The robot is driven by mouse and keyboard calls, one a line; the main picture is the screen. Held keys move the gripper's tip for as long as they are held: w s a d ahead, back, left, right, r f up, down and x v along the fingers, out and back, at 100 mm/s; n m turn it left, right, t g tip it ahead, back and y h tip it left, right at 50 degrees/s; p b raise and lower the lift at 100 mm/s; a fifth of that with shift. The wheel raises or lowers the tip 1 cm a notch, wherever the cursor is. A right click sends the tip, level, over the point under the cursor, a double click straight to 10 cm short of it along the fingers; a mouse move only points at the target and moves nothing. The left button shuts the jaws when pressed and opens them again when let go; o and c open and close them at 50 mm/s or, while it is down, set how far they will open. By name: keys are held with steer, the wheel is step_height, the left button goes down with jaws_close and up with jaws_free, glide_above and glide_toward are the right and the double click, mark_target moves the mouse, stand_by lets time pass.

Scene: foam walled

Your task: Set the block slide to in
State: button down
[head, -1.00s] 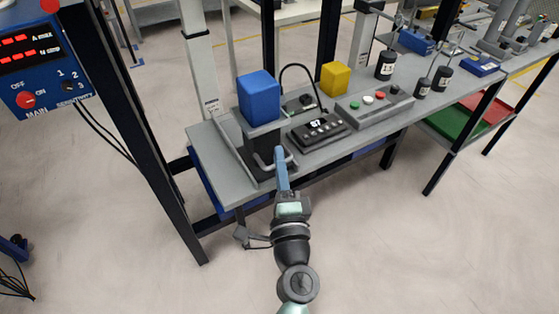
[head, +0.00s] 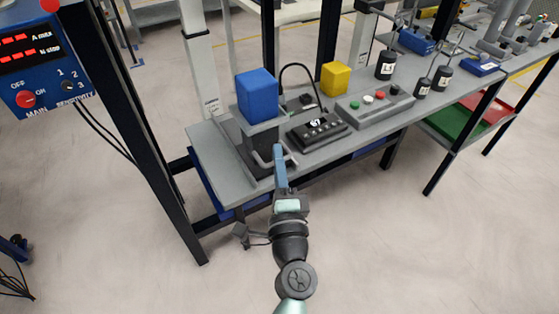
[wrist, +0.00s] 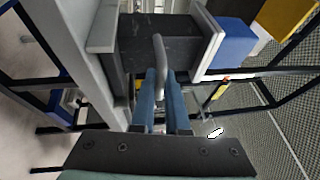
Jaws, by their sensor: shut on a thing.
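The block slide is a dark block (head: 256,140) with a grey plate on top and a grey bar handle on its front, standing on the grey base at the left end of the bench. It also shows in the wrist view (wrist: 135,38). My gripper (head: 279,152) is at the front of the slide, shut on the handle (wrist: 159,45). In the wrist view, the blue fingers (wrist: 163,80) lie on both sides of the bar. A blue block (head: 257,93) rests on the slide's top plate. The fingertips partly hide the handle in the head view.
Right of the slide, a black box with a display (head: 320,128), a yellow block (head: 335,78) and a button panel (head: 375,104) stand on the bench (head: 212,160). A dark post (head: 150,160) rises at the left. The floor before the bench is clear.

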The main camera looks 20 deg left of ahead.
mark_target(268, 146)
steer(key=w+a, duration=0.1)
steer(key=w+a+b, duration=0.1)
steer(key=a, duration=0.1)
steer(key=shift+w+a, duration=0.2)
steer(key=shift+w, duration=0.15)
steer(key=c, duration=0.9)
jaws_free()
steer(key=shift+s+d, duration=0.1)
steer(key=shift+s, duration=0.05)
steer(key=shift+b+v, duration=1.15)
steer(key=shift+v, duration=5.2)
